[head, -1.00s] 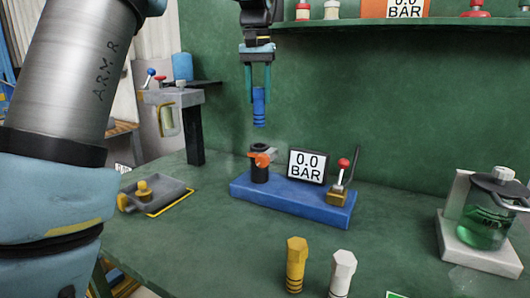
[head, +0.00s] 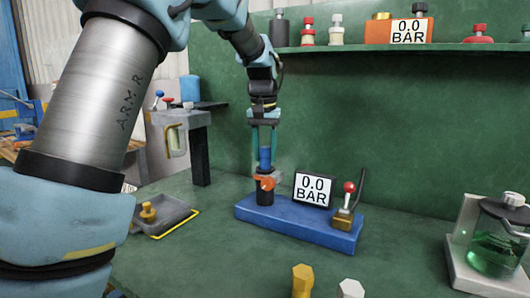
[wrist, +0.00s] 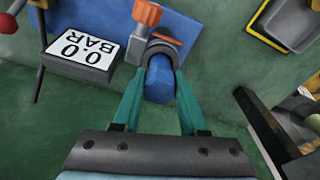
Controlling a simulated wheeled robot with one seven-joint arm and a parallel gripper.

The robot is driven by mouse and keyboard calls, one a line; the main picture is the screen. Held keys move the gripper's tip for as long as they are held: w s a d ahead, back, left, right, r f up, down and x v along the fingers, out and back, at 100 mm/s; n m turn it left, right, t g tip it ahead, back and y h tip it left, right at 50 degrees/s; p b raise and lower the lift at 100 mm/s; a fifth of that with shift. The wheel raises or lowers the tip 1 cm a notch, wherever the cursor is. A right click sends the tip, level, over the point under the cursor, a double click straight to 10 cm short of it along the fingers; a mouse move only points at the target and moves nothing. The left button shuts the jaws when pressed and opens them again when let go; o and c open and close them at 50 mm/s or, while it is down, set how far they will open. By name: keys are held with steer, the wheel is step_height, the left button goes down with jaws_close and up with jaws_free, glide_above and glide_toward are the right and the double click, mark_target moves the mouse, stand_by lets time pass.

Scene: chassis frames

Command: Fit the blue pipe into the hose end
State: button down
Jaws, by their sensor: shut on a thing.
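My gripper (head: 265,150) is shut on the blue pipe (head: 265,158) and holds it upright, directly over the black hose end (head: 265,195) with its orange clamp (head: 266,182). The hose end stands on the left of the blue base (head: 300,224). In the wrist view the blue pipe (wrist: 160,84) lies between the green fingers, against the dark hose rim (wrist: 165,46). The pipe's lower end is at the hose mouth; I cannot tell whether it is inside. The clamp hides part of the hose end.
On the base, a gauge reading 0.0 BAR (head: 313,189) and a red-knobbed lever (head: 347,202) stand right of the hose. A grey tray (head: 170,215) lies left. Yellow (head: 302,281) and white (head: 351,289) fittings stand in front. A green-liquid jar (head: 495,250) is at right.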

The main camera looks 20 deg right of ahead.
steer(key=shift+f, duration=0.1)
steer(key=shift+c, duration=2.2)
jaws_free()
